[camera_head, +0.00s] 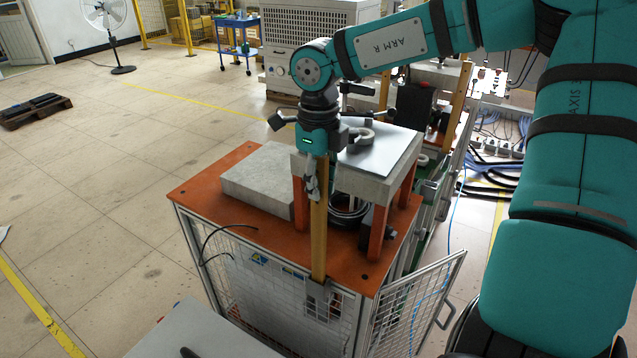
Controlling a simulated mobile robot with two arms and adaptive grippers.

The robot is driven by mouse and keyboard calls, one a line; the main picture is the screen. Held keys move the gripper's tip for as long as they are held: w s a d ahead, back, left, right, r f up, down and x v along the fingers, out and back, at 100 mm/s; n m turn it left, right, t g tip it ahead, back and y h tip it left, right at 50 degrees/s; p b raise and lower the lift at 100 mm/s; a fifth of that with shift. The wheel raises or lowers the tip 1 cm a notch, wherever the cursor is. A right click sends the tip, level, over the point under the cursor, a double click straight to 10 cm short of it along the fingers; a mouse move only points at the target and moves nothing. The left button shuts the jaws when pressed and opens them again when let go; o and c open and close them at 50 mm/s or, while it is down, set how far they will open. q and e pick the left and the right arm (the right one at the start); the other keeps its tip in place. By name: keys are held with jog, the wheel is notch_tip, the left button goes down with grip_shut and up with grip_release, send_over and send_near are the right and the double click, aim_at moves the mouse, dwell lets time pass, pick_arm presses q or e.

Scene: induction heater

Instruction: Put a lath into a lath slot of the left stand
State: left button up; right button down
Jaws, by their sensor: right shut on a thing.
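A long yellow-brown wooden lath (319,225) stands upright in front of the near orange-topped stand (215,188). My right gripper (312,182) reaches down from above and is shut on the lath's upper part. The lath's lower end meets a small grey metal holder (319,286) at the stand's front edge. I cannot tell whether the end is inside the holder or just in front of it. Another upright lath (456,100) shows farther back on the right, beside other equipment. My left gripper is not in view.
A raised table with a light plate (385,152) and orange legs stands on the stand, close behind the lath. A grey block (262,180) lies left of it. A mesh door (415,305) hangs open at the front right. The floor on the left is largely clear.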

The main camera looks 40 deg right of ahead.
jog(key=c, duration=1.2)
grip_release()
notch_tip(320, 180, up, 12)
